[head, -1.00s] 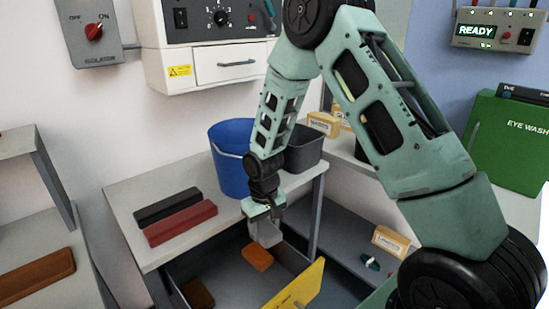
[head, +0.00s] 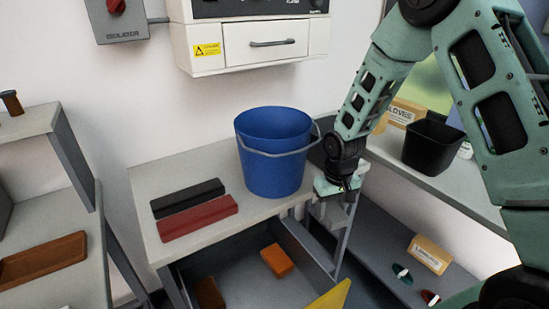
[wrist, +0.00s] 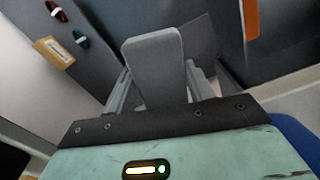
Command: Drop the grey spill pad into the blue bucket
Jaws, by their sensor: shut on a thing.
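My gripper (head: 333,204) is shut on the grey spill pad (wrist: 153,62), a flat grey block that stands out from between the fingers in the wrist view. In the head view the pad is small and hard to tell from the fingers. The gripper hangs to the right of the blue bucket (head: 272,165), below its rim and outside it. The bucket stands upright on the grey worktop, with its pale handle across the front. In the wrist view a blue part of the bucket (wrist: 294,138) shows at the lower right. The bucket's floor is hidden.
A black bar (head: 188,198) and a red bar (head: 198,219) lie left of the bucket. An open drawer below holds an orange block (head: 277,260). A black bin (head: 432,145) stands on the right counter. A white drawer unit (head: 250,45) hangs above on the wall.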

